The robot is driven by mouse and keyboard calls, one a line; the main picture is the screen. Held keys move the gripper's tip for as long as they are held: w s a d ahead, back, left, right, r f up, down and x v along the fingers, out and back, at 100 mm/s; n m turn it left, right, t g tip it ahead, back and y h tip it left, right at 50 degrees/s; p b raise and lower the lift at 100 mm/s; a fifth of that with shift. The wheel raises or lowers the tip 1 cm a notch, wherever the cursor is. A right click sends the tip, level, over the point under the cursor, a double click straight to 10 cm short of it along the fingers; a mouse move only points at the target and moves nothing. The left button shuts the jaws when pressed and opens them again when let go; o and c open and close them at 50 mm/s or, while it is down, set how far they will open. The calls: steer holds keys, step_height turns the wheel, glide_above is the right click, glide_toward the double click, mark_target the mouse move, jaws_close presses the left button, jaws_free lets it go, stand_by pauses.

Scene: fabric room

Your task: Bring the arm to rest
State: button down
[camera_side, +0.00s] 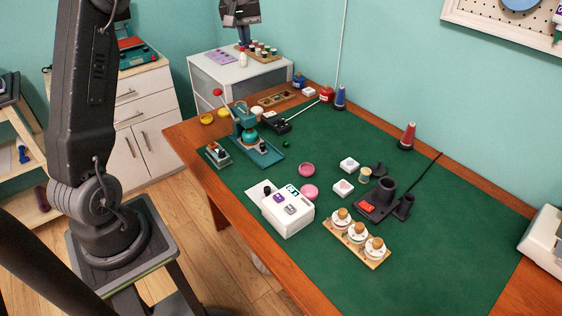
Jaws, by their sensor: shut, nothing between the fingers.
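My gripper (245,43) shows at the top of the view, its dark grey body cut by the upper edge. It points down, with its dark fingers together, shut and empty. In the picture it overlaps the white cabinet at the back and is well apart from the table's things. My arm rises on the left from its stand and leaves the picture at the top, so the part linking it to the gripper is hidden.
The table (178,133) carries a green mat (440,220). On it stand a teal press (262,152), a white box (288,217), a wooden rack (378,262) with three jars, and a black holder (378,203). A white cabinet (225,78) stands behind. The mat's right part is clear.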

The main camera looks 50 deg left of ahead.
steer(key=s+d+r+m+t, duration=0.1)
steer(key=s+d+r+m, duration=0.15)
steer(key=s+d, duration=0.5)
steer(key=s+d+r+m+t, duration=0.1)
steer(key=s+d+r+m, duration=0.3)
steer(key=d, duration=0.6)
steer(key=s+d+f+m+t, duration=0.1)
steer(key=s+d+f+m, duration=0.1)
steer(key=s+d+f, duration=0.2)
steer(key=s+d+f+m, duration=0.2)
steer(key=s+d+f, duration=0.3)
steer(key=s, duration=0.5)
steer(key=shift+s+m+t+h, duration=0.3)
steer(key=shift+s+m+t, duration=0.05)
steer(key=shift+s+t, duration=0.05)
